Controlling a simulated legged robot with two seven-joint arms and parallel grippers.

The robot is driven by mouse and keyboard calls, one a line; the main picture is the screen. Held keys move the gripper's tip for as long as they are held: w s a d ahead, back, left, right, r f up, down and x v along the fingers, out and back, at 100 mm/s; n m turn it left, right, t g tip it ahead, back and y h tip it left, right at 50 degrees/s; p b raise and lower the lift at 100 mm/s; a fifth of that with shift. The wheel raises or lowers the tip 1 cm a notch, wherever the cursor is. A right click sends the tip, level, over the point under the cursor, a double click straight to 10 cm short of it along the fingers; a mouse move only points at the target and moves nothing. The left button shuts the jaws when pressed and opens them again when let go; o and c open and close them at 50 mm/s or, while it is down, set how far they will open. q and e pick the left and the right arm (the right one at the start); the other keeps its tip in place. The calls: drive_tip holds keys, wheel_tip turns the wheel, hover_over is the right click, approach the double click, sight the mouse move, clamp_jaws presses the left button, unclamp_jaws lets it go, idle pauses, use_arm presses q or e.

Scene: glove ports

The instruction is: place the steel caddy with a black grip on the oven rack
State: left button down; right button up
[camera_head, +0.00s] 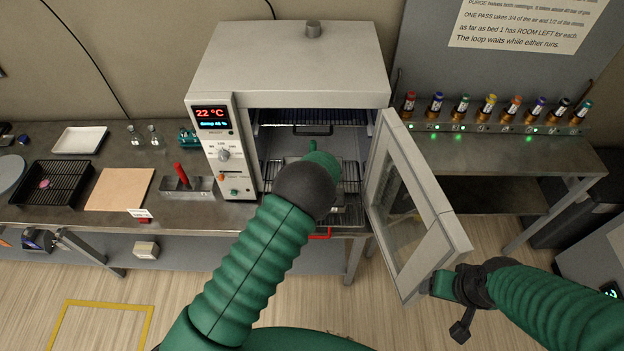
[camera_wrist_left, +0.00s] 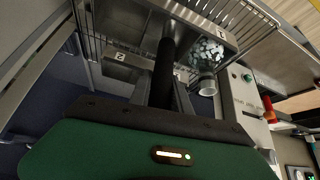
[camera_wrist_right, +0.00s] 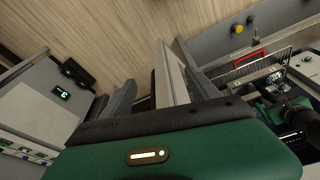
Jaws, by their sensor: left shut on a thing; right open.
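The steel caddy (camera_wrist_left: 130,62) with a black grip (camera_wrist_left: 164,62) is inside the open oven (camera_head: 290,65), at the lower oven rack (camera_head: 352,172). My left gripper (camera_wrist_left: 165,88) is shut on the black grip. In the head view my left arm hides most of the caddy. I cannot tell whether its base touches the rack wires. My right gripper (camera_head: 452,287) is open beside the outer lower edge of the oven door (camera_head: 418,215), which also shows in the right wrist view (camera_wrist_right: 172,75).
An upper rack with a black handle (camera_head: 313,130) is above. A red handle (camera_head: 320,236) is at the lower rack's front. A red-gripped caddy (camera_head: 188,188), a tan board (camera_head: 119,189) and a black basket (camera_head: 52,184) stand left. Vials (camera_head: 487,107) line the right shelf.

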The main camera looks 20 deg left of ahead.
use_arm(q)
drive_tip(key=shift+f, duration=0.55)
drive_tip(key=c, duration=1.2)
unclamp_jaws()
drive_tip(key=shift+s+d+r, duration=0.15)
drive_tip(key=shift+r, duration=0.2)
drive_tip(key=b+v, duration=0.3)
drive_tip(key=v, duration=0.8)
drive_tip(key=s+a+r+m+g+h, duration=0.1)
drive_tip(key=s+a+r+m, duration=0.1)
drive_tip(key=s, duration=1.1)
drive_tip(key=s+a+r+m+g+h, duration=0.2)
drive_tip(key=s+r+m, duration=0.1)
drive_tip(key=s, duration=1)
drive_tip(key=shift+s, duration=0.15)
